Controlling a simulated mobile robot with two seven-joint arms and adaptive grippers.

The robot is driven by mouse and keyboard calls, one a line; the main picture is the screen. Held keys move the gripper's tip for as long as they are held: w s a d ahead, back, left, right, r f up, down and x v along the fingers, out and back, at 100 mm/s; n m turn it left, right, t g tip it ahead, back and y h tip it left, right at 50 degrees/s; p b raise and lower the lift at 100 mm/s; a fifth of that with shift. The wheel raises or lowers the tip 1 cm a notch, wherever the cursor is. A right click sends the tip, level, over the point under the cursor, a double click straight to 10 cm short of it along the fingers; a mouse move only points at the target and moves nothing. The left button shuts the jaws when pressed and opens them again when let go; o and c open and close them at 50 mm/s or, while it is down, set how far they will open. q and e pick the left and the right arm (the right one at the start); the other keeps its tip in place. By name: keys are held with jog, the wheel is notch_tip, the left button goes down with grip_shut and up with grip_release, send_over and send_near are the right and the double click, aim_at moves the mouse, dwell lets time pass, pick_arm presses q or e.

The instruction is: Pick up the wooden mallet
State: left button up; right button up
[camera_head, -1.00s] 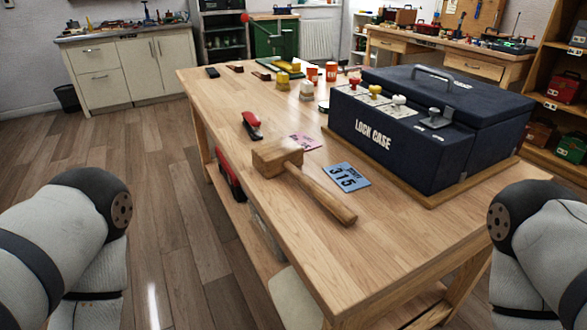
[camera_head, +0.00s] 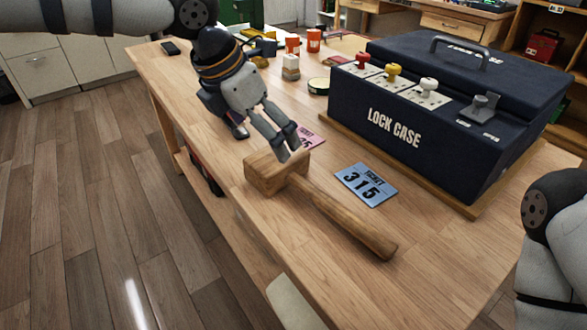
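The wooden mallet (camera_head: 342,215) lies on the table, with its block head (camera_head: 268,176) at the left near the front edge. Its handle points toward the lower right. My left gripper (camera_head: 290,154) hangs over the table with its fingertips pointing down, just above and behind the mallet where head and handle meet. It is not around the mallet. The two fingers look close together, but from this angle I cannot tell whether they are open or shut. My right gripper is out of view; only part of that arm shows at the right edge.
A dark lock case (camera_head: 420,115) with coloured knobs stands on a wooden board behind the mallet. A blue ticket (camera_head: 366,185) lies beside the handle, and a pink one (camera_head: 309,138) lies behind the head. Orange cups (camera_head: 314,40) stand farther back.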

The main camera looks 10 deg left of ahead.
aim_at(263, 170)
pick_arm(q)
jog(key=x, duration=0.6)
jog(key=b+x, duration=0.1)
jog(key=x, duration=0.2)
jog(key=shift+w+r, duration=0.1)
jog(key=shift+w, duration=0.2)
jog(key=shift+r, duration=0.1)
jog(key=shift+c, duration=0.2)
